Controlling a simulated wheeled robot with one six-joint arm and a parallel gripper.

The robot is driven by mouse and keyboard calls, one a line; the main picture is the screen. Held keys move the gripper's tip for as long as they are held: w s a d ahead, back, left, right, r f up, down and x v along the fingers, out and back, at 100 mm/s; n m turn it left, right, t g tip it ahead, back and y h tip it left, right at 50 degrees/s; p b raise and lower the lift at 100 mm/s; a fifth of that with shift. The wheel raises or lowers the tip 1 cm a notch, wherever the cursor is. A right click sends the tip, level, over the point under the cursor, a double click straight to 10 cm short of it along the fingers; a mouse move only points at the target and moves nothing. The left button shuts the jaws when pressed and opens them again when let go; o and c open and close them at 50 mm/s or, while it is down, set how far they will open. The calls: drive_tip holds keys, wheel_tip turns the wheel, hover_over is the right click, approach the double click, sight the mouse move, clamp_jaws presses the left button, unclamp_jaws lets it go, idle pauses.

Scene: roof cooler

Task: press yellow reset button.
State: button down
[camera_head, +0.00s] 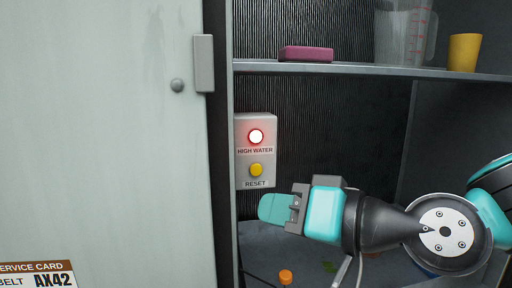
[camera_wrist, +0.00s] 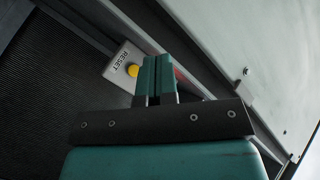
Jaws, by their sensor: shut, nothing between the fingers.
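The yellow reset button (camera_head: 256,170) sits on a pale control box (camera_head: 243,125) on the cooler's inner wall, above the label RESET. A lit red-white HIGH WATER lamp (camera_head: 256,136) is above it. My gripper (camera_head: 262,207) is shut and empty, just below and in front of the box in the head view. In the wrist view, my fingertips (camera_wrist: 156,60) point toward the box, and the yellow button (camera_wrist: 133,71) shows just left of them. The fingers hide part of the box there. I cannot tell whether they touch it.
A pale door panel (camera_head: 100,130) fills the left side. A shelf (camera_head: 360,69) above holds a pink block (camera_head: 306,54), a clear measuring jug (camera_head: 403,35) and a yellow cup (camera_head: 464,52). A small orange object (camera_head: 286,276) lies on the cooler floor below my gripper.

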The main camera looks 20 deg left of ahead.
drive_tip(key=shift+w+a+r, duration=0.1)
drive_tip(key=shift+w, duration=0.05)
drive_tip(key=p, duration=0.2)
approach(239, 176)
drive_tip(key=s+a, duration=0.2)
drive_tip(key=a, duration=0.1)
drive_tip(key=shift+w+a+f, duration=0.2)
drive_tip(key=shift+w+a, duration=0.1)
drive_tip(key=shift+w, duration=0.1)
drive_tip(key=shift+w+a+f, duration=0.25)
drive_tip(key=shift+w, duration=0.2)
idle(1.5)
drive_tip(key=shift+w+a, duration=0.2)
drive_tip(key=shift+w, duration=0.15)
drive_tip(key=shift+w+a, duration=0.25)
drive_tip(key=shift+w, duration=0.1)
idle(0.6)
drive_tip(key=shift+s+d, duration=0.1)
drive_tip(key=shift+s, duration=0.05)
drive_tip(key=shift+s+d+b, duration=0.4)
drive_tip(key=shift+s+b, duration=0.05)
drive_tip(key=shift+s, duration=0.15)
